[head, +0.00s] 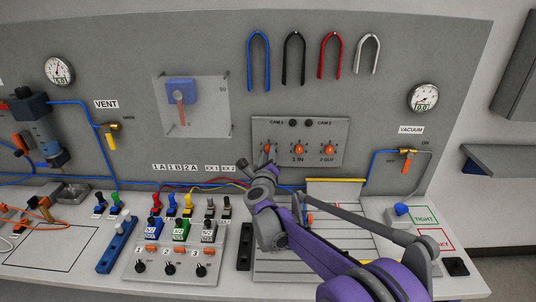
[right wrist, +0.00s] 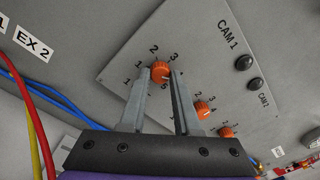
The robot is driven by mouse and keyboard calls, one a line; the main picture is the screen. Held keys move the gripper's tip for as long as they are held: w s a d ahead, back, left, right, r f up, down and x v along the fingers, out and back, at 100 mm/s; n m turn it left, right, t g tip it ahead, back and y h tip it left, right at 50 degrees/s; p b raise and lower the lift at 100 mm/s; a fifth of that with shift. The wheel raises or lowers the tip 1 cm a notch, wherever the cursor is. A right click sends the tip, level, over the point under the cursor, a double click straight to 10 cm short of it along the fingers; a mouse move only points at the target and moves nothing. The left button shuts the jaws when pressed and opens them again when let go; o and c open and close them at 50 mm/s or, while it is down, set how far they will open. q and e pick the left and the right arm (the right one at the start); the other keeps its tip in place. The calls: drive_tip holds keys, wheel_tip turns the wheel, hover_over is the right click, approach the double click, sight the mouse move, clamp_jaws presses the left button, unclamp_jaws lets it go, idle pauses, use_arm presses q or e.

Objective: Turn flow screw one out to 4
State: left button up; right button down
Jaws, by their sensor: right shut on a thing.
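My right gripper (head: 266,161) reaches up to the grey flow panel (head: 335,128) from below. In the right wrist view its two fingers (right wrist: 161,74) stand on either side of an orange screw knob (right wrist: 160,70) and are shut on it. The knob is the leftmost of three on the panel (head: 267,148). Its name label is hidden behind the gripper. Dial numbers such as 1, 2, 3 and 5 show around it, but its pointer is too small to read surely. My left gripper is in neither view.
Two black CAM buttons (right wrist: 249,73) are above. Coloured hoses (right wrist: 36,115) pass left of the gripper. Colored plug connectors (head: 180,229) stand on the bench.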

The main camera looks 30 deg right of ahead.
idle(0.3)
drive_tip(key=c, duration=0.6)
unclamp_jaws()
drive_tip(key=shift+s+a, duration=0.1)
drive_tip(key=b+v, duration=0.1)
drive_tip(key=v, duration=0.9)
drive_tip(key=shift+s+a, duration=0.15)
drive_tip(key=shift+s, duration=0.1)
drive_tip(key=shift+r, duration=0.1)
